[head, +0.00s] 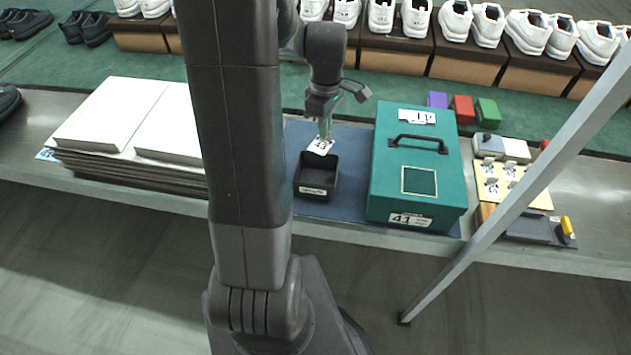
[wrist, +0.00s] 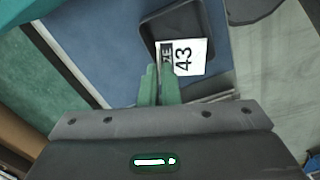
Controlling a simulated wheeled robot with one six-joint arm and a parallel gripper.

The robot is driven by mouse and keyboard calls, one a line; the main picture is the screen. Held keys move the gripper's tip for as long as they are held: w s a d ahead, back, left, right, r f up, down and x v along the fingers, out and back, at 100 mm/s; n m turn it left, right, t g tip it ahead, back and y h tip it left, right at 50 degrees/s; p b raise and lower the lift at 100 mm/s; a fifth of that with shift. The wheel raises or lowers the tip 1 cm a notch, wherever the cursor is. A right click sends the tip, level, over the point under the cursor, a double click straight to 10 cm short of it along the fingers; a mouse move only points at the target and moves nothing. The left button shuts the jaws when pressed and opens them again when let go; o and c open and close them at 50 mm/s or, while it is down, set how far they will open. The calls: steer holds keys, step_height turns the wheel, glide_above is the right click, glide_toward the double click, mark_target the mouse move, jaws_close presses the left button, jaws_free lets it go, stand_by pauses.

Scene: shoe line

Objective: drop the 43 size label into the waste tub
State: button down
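The white 43 size label (wrist: 184,57) is pinched between the green fingertips of my gripper (wrist: 158,84) in the wrist view. In the head view, the label (head: 321,146) hangs at the tip of my gripper (head: 325,134), above the back part of the black waste tub (head: 317,190). The tub is a small open box with a white tag on its front, and it stands on the blue mat. In the wrist view, the tub (wrist: 147,34) lies behind the label. The part of its inside that I can see looks empty.
A teal box (head: 384,180) with a handle and a 41 label stands right of the tub. Stacked white boards (head: 110,115) lie to the left. Purple, red and green blocks (head: 463,109) stand behind the box. Shoes on boxes (head: 455,58) line the back.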

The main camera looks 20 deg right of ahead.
steer(key=shift+f+b, duration=0.7)
steer(key=shift+f, duration=0.65)
steer(key=c, duration=1.6)
jaws_free()
step_height(320, 180, up, 14)
steer(key=shift+f, duration=0.1)
